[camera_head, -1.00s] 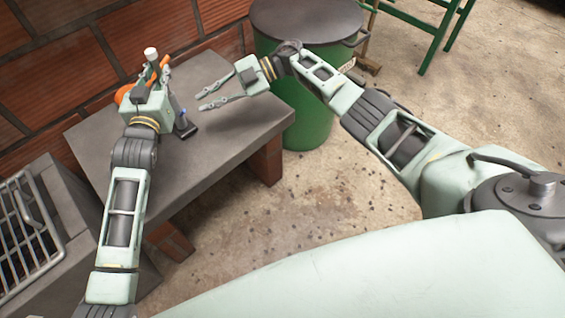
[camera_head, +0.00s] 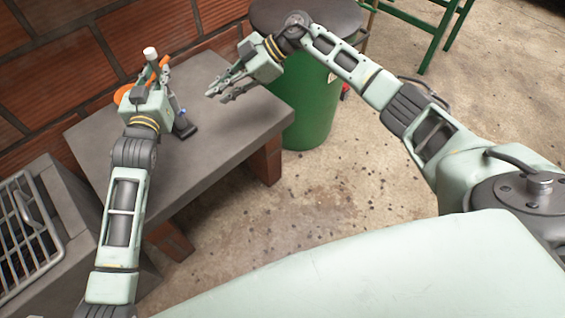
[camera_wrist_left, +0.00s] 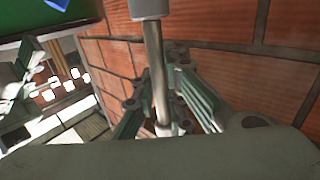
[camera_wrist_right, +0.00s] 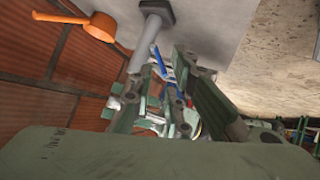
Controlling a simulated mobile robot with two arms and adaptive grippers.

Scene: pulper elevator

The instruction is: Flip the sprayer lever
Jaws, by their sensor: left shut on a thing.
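The sprayer is a metal tube with a pale cap (camera_head: 150,53) and a dark square base (camera_head: 187,131) on the grey table. Its tube runs between my left gripper's fingers in the left wrist view (camera_wrist_left: 156,70). My left gripper (camera_head: 160,78) is shut on the sprayer, its fingers partly hidden by its own palm in the head view. The blue lever (camera_wrist_right: 158,60) shows beside the tube in the right wrist view. My right gripper (camera_head: 218,96) is open and empty, right of the sprayer and apart from it.
An orange scoop-like object (camera_wrist_right: 100,26) lies on the grey table (camera_head: 225,130) beside the sprayer. A brick wall (camera_head: 60,50) stands close behind. A green barrel (camera_head: 312,112) stands right of the table. A metal grate (camera_head: 28,235) is at the left. The table's front is clear.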

